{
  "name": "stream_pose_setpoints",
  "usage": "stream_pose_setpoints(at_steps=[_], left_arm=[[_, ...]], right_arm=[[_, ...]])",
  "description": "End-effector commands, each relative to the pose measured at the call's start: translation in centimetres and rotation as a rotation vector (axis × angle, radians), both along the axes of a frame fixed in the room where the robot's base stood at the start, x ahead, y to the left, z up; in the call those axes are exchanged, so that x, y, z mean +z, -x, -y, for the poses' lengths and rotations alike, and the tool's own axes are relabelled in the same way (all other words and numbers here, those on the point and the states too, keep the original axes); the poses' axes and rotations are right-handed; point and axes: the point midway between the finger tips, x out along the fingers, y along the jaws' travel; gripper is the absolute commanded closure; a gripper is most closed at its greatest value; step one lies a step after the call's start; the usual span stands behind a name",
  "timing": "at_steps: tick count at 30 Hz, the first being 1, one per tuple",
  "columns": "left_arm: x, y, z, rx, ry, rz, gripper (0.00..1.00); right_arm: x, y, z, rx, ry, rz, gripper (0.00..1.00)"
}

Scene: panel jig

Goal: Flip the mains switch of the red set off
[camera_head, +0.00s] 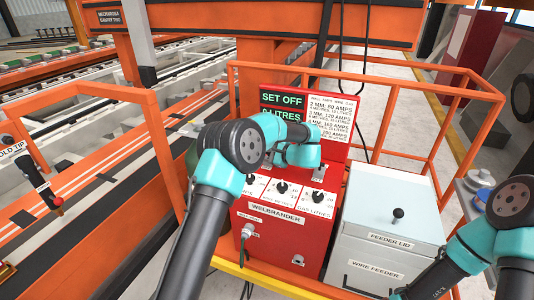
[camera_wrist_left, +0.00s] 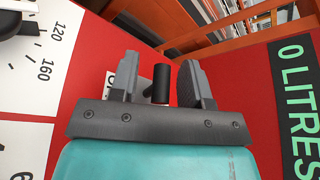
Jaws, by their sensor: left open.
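The red set (camera_head: 285,235), labelled WELBRANDER, stands in the middle of the head view. Its dark display (camera_head: 283,100) reads SET OFF and 0 LITRES; part of it also shows in the left wrist view (camera_wrist_left: 297,85). In the left wrist view a black switch lever (camera_wrist_left: 161,84) stands out from the red panel, between the fingers of my open left gripper (camera_wrist_left: 158,62). I cannot tell whether either finger touches it. A white label beside it is mostly hidden. In the head view my left arm covers the switch. My right gripper is out of view.
Three dials (camera_head: 282,188) sit on the set's white front plates. A pale wire feeder box (camera_head: 385,225) with a black knob (camera_head: 398,213) stands to the right. Orange rails (camera_head: 375,78) surround both. A white settings chart (camera_head: 331,115) is beside the display.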

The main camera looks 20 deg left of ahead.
Motion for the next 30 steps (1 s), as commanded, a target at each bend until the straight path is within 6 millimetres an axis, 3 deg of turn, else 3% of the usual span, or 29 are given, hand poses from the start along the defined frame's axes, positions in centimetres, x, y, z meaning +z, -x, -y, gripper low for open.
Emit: stream_pose_setpoints(at_steps=[8,30], left_arm=[[0.7,0.6,2.0,-0.002,0.0,0.001,0.57],[4.7,4.9,14.2,-0.003,-0.001,0.001,0.57]], right_arm=[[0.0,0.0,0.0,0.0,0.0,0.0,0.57],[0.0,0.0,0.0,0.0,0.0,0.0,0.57]])
